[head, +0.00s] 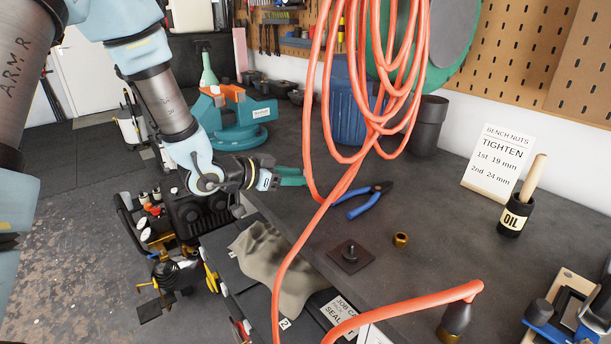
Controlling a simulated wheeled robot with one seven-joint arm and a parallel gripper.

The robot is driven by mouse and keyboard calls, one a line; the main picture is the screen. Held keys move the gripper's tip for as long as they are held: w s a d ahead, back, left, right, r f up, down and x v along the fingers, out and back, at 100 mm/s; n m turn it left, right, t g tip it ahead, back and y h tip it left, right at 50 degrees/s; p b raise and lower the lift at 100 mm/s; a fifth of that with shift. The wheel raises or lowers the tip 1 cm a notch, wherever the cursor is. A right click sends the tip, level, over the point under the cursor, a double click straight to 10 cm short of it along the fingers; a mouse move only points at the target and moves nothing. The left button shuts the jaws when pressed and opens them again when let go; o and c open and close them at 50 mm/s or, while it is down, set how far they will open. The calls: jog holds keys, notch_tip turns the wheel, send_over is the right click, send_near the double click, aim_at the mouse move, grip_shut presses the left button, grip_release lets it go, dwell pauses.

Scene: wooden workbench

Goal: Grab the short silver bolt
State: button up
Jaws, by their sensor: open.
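I cannot make out a short silver bolt in the head view. A dark stud stands upright on a square dark plate (342,262) on the bench, and I cannot tell its finish. A brass-coloured nut (401,239) lies to the right of the plate. My gripper (291,176) is over the bench's left edge, behind and left of the plate. It is open, with nothing visible between its teal fingers. The orange hose passes close to the fingertips.
An orange hose (369,147) hangs in loops across the middle and runs down in front of the bench. Blue-handled pliers (364,205) lie beside it. A teal vise (238,112) stands behind my gripper.

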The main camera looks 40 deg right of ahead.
jog(key=shift+p+x, duration=0.35)
jog(key=shift+x, duration=1.1)
grip_shut()
